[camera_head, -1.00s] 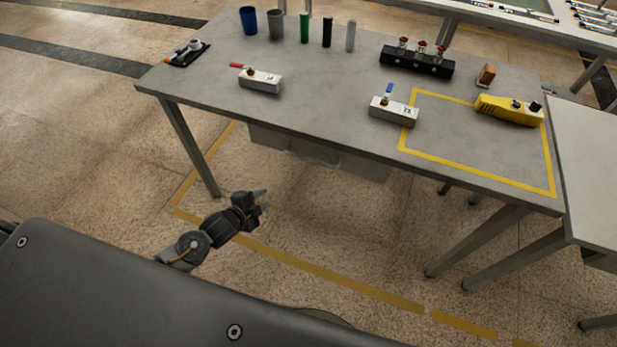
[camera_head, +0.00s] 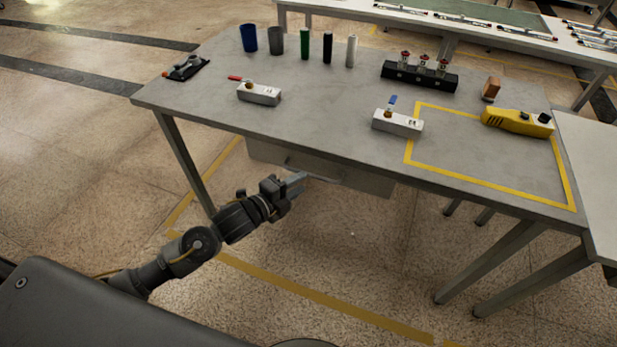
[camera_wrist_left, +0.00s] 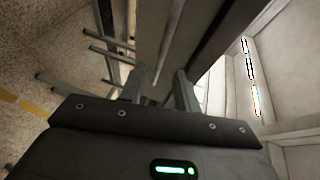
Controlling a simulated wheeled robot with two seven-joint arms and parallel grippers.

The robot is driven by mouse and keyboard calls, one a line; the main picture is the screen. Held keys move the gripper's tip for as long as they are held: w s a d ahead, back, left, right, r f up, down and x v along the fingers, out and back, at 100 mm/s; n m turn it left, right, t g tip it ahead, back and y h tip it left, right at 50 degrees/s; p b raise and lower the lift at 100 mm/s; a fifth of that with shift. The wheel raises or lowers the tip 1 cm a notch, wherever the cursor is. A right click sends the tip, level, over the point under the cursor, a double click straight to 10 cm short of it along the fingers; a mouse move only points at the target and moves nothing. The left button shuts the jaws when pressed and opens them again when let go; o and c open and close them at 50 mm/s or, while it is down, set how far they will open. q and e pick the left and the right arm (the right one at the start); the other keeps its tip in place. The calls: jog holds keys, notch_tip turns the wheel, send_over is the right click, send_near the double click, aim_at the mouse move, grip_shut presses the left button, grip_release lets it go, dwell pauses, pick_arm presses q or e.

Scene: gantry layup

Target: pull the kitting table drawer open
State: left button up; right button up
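The kitting table (camera_head: 225,120) is a grey-topped table. Its grey drawer (camera_head: 368,180) hangs under the front edge, and its front looks flush under the tabletop. The drawer's bar handle (camera_head: 325,179) shows on the front, its left part close to my left gripper. My left gripper (camera_head: 296,182) is just in front of the handle, fingers pointing at it. In the left wrist view the two fingers (camera_wrist_left: 158,88) stand apart, with the grey drawer front (camera_wrist_left: 165,35) ahead of them. I cannot tell whether the handle lies between them. My right gripper is not in view.
On the tabletop stand cups and cylinders (camera_head: 277,41), a black block with red-topped parts (camera_head: 419,75), two valve blocks (camera_head: 398,123) and a yellow tool (camera_head: 517,122). A table leg (camera_head: 185,160) stands left of my left arm. The floor before the drawer is clear.

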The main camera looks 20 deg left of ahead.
pick_arm(q)
jog(key=x, duration=0.4)
jog(key=shift+w+d+f, duration=0.1)
jog(key=shift+w+d, duration=0.05)
jog(key=shift+w, duration=0.1)
grip_shut()
